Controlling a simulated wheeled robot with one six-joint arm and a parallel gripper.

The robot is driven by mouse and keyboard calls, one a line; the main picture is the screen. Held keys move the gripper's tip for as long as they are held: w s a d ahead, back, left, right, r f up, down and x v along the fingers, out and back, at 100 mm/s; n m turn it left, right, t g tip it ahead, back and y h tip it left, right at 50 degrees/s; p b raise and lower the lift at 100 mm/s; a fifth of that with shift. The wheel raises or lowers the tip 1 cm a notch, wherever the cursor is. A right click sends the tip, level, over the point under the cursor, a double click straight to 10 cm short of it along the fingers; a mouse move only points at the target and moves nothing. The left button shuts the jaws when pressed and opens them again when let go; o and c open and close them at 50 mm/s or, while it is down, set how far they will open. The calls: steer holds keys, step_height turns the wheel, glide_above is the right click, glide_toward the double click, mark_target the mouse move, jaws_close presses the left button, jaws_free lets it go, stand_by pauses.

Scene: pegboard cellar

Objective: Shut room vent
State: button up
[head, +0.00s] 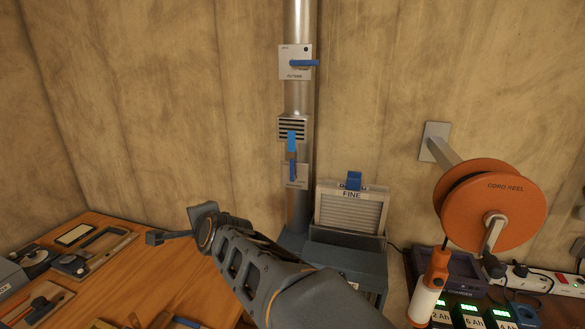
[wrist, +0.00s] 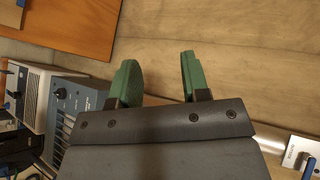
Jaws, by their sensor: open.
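A louvred vent (head: 293,127) sits on the metal duct on the back wall in the head view. A blue tab (head: 291,141) covers its lower part, and dark slots show above the tab. Just below it is a pale plate with an upright blue handle (head: 292,171). Higher on the duct is a white plate (head: 295,62) with a blue lever pointing right. My gripper (head: 179,225) is open and empty, left of and below the vent, apart from it. In the wrist view its green fingers (wrist: 160,78) are spread with bare wall beyond.
A filter box marked FINE (head: 351,210) stands right of the duct. An orange cord reel (head: 490,207) juts from the wall farther right, above chargers and a power strip (head: 540,278). A wooden bench (head: 105,262) with tools lies left. The wall left of the duct is clear.

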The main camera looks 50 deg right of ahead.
steer(key=w+d+r+m+t+h+b, duration=0.1)
steer(key=w+d+r+m+h, duration=0.1)
steer(key=d+m+h, duration=0.65)
steer(key=m+g+h+b, duration=0.1)
steer(key=m+g+h, duration=0.45)
steer(key=m, duration=1.35)
glide_toward(292, 163)
steer(key=shift+m, duration=0.55)
steer(key=p+x, duration=0.4)
steer(key=x, duration=0.5)
steer(key=shift+r, duration=0.2)
steer(key=shift+x, duration=0.75)
steer(key=shift+f, duration=0.1)
jaws_close()
